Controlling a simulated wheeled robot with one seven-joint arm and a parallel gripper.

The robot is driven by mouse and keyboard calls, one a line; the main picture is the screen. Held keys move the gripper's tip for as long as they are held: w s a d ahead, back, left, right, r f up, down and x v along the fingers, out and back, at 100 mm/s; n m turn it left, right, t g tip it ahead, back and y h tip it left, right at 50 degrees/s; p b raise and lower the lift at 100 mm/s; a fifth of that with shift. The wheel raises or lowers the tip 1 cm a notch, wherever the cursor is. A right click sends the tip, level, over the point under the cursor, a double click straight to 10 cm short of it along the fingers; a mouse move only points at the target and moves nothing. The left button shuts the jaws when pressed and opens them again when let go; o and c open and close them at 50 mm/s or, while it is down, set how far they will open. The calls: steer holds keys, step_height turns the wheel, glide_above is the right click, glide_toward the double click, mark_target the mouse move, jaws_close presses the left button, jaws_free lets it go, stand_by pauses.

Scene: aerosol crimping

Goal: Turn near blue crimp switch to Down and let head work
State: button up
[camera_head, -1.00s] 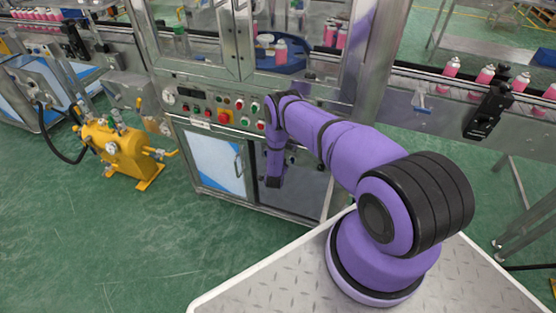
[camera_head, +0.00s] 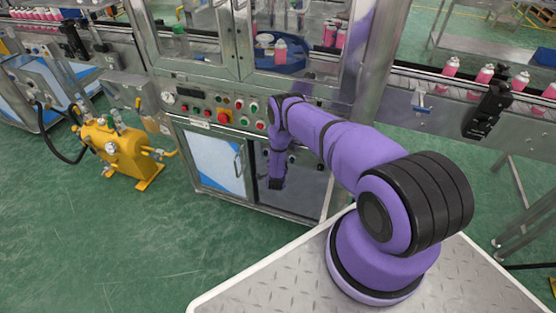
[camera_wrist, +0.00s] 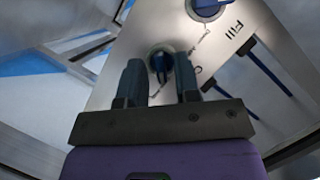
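In the wrist view a blue crimp switch (camera_wrist: 162,62) with a grey round collar sits on a pale metal panel (camera_wrist: 125,60). My gripper (camera_wrist: 160,76) faces it with its two dark fingers apart, one on each side of the knob as seen here. Whether the fingers touch the knob cannot be told. Part of the panel lettering by the switch is hidden or too small to read. A second blue switch (camera_wrist: 207,8) stands above it, near the label "Fill".
Two blue-ended levers or rods (camera_wrist: 268,68) lie to the right in the wrist view. In the head view the machine's button panel (camera_head: 215,108) is left of my arm. A blue turntable (camera_head: 290,60) with pink cans is behind glass. A yellow tank (camera_head: 118,150) stands on the floor.

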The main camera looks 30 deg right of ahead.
stand_by(0.3)
steer(key=v, duration=1)
steer(key=shift+s+a, duration=0.25)
steer(key=shift+r, duration=0.1)
